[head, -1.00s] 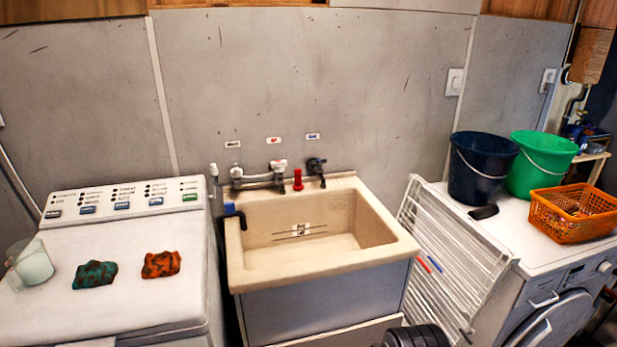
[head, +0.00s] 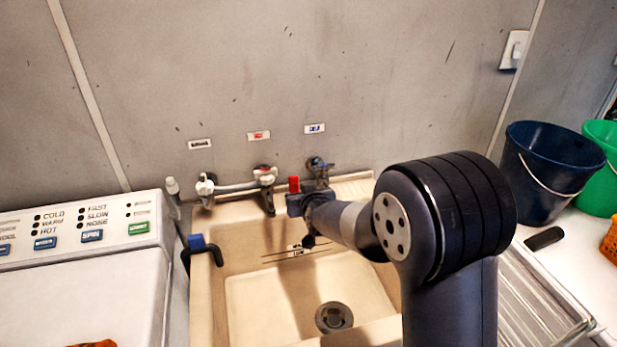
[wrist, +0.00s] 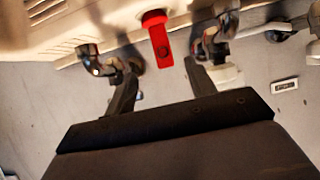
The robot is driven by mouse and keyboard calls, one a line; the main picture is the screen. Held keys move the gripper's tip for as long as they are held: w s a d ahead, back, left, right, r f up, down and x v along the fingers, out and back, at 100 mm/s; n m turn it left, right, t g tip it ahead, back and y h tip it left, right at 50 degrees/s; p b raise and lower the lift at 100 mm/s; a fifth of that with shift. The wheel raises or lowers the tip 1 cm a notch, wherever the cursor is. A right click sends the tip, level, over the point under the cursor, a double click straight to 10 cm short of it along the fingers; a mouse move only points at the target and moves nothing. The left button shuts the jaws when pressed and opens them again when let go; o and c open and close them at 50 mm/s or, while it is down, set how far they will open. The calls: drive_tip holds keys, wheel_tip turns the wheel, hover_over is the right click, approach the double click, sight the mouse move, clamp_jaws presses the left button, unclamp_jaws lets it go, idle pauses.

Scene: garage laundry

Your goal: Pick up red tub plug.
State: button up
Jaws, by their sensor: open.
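The red tub plug (head: 294,184) stands upright on the back ledge of the sink, below the taps; in the head view my gripper hides its lower part. In the wrist view the red plug (wrist: 157,40) shows between the tips of my two fingers, with a gap on each side. My gripper (wrist: 161,60) is open and empty. In the head view my gripper (head: 303,203) is right at the plug, and its fingers cannot be made out clearly.
The cream sink (head: 240,285) has a drain (head: 334,317) in its floor. A mixer tap (head: 235,187) is left of the plug and a blue-handled tap (head: 319,170) close to its right. The washing machine (head: 95,290) is at left; a dark bucket (head: 552,160) stands at right.

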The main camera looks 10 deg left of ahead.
sight(294, 187)
drive_tip(key=shift+p+x, duration=1.45)
drive_tip(key=shift+x, duration=4.25)
drive_tip(key=shift+s, duration=0.1)
drive_tip(key=shift+c, duration=0.2)
drive_tip(key=shift+r, duration=0.1)
drive_tip(key=c, duration=1)
